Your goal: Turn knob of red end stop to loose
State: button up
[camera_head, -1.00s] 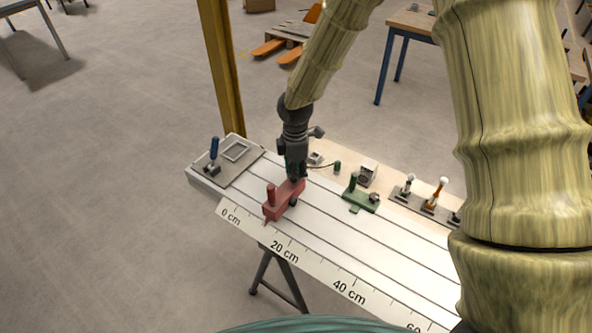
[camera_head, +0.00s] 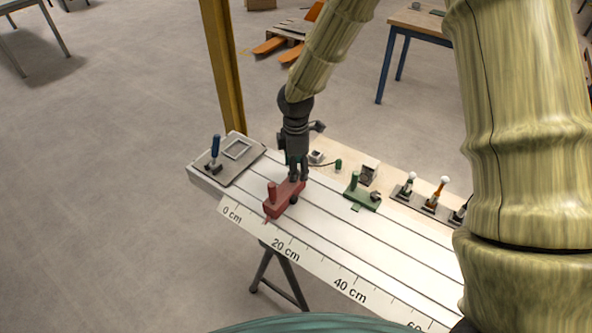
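The red end stop (camera_head: 281,201) lies across the slotted white bed near its left end, by the 0 to 20 cm part of the scale. A red post stands on its near end. My gripper (camera_head: 298,176) points down at the far end of the red end stop, with its fingers at or just above it. The knob is not clearly visible; a small dark part shows beside the stop's right side. The fingers look slightly apart, but I cannot tell whether they touch or hold anything.
A green end stop (camera_head: 361,194) stands to the right on the bed. A blue-handled clamp (camera_head: 214,152) is on the left plate. The bed's front strip carries a scale (camera_head: 317,270).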

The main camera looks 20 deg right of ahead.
notch_tip(320, 180, up, 10)
jog(key=shift+r, duration=0.15)
dwell(0.3)
dwell(0.4)
